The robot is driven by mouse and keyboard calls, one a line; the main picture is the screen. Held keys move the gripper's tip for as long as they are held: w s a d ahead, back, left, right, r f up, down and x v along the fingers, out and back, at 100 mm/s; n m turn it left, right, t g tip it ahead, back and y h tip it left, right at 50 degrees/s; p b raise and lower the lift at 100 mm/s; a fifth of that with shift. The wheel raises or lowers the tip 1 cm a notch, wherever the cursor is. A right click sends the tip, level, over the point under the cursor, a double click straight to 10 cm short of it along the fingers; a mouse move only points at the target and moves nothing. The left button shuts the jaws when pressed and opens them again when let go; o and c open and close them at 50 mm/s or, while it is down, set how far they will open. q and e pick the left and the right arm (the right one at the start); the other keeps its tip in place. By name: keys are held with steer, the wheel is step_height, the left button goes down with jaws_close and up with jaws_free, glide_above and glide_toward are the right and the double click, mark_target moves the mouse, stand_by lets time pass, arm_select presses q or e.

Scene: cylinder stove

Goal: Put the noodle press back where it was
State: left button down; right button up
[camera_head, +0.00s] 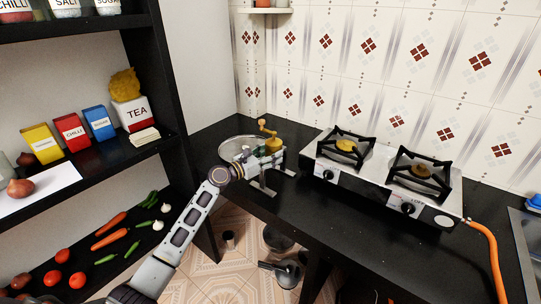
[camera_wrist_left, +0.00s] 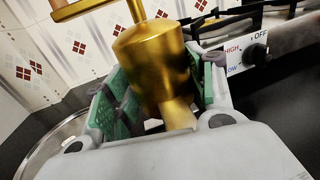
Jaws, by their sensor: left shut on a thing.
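The noodle press (camera_head: 268,131) is a golden brass cylinder with a crank-like handle on top. It is at the back left corner of the black counter. My left gripper (camera_head: 266,162) is shut on it, and the press looks roughly upright in the head view. In the left wrist view the golden body of the press (camera_wrist_left: 155,55) sits between the green pads of my left gripper (camera_wrist_left: 168,95). Its lower end is partly hidden by the gripper. I cannot tell whether the press touches the counter. My right gripper is not in view.
A round metal tray (camera_head: 232,142) lies behind the gripper in the counter corner. A two-burner stove (camera_head: 376,184) stands to the right, with an orange hose (camera_head: 487,244). A black shelf (camera_head: 92,158) with boxes and vegetables stands left. Bare counter (camera_head: 305,200) lies before the stove.

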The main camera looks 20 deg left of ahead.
arm_select(q)
steer(key=shift+r, duration=0.35)
steer(key=c, duration=0.9)
jaws_free()
steer(key=shift+f, duration=0.35)
steer(key=shift+c, duration=0.2)
steer(key=o, duration=0.4)
steer(key=shift+s+a+r, duration=0.1)
steer(key=shift+s, duration=0.1)
steer(key=shift+v, duration=5.85)
